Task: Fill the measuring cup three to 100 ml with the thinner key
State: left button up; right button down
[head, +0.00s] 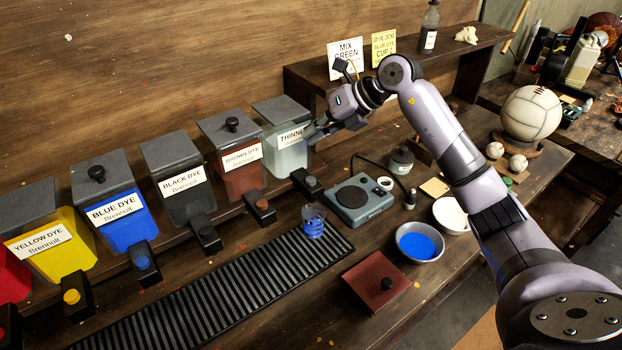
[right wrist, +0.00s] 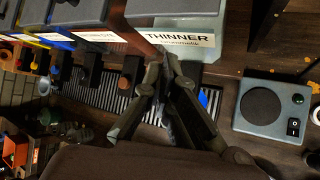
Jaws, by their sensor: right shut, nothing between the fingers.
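A clear measuring cup (head: 313,222) with blue in its lower part stands on the ribbed drip grate (head: 215,298); no number or fill level is legible on it. The pale thinner container (head: 287,156), with a grey lid, is at the right end of the dye row. Its dark key (head: 307,184) sticks out below it. My right gripper (head: 316,133) is beside the thinner label, shut and empty, above the key. In the right wrist view its fingers (right wrist: 168,70) overlap the lower front of the thinner container (right wrist: 140,8). My left gripper is out of view.
Brown (head: 240,177), black, blue, yellow and red dye containers stand left of the thinner. A grey scale (head: 358,201) lies right of the grate. A bowl of blue (head: 419,243) and a red-brown block (head: 376,283) stand nearer the front.

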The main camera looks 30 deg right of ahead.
aim_at(313, 177)
jog(key=shift+f+b, duration=3.05)
jog(key=shift+f, duration=1.3)
jog(key=shift+f, duration=0.4)
jog(key=shift+f+b, duration=0.55)
jog(key=shift+b, duration=0.1)
dwell(0.5)
jog(key=shift+r+p, duration=0.7)
jog(key=shift+r, duration=0.3)
jog(key=shift+r+p, duration=1.8)
jog(key=shift+r, duration=0.7)
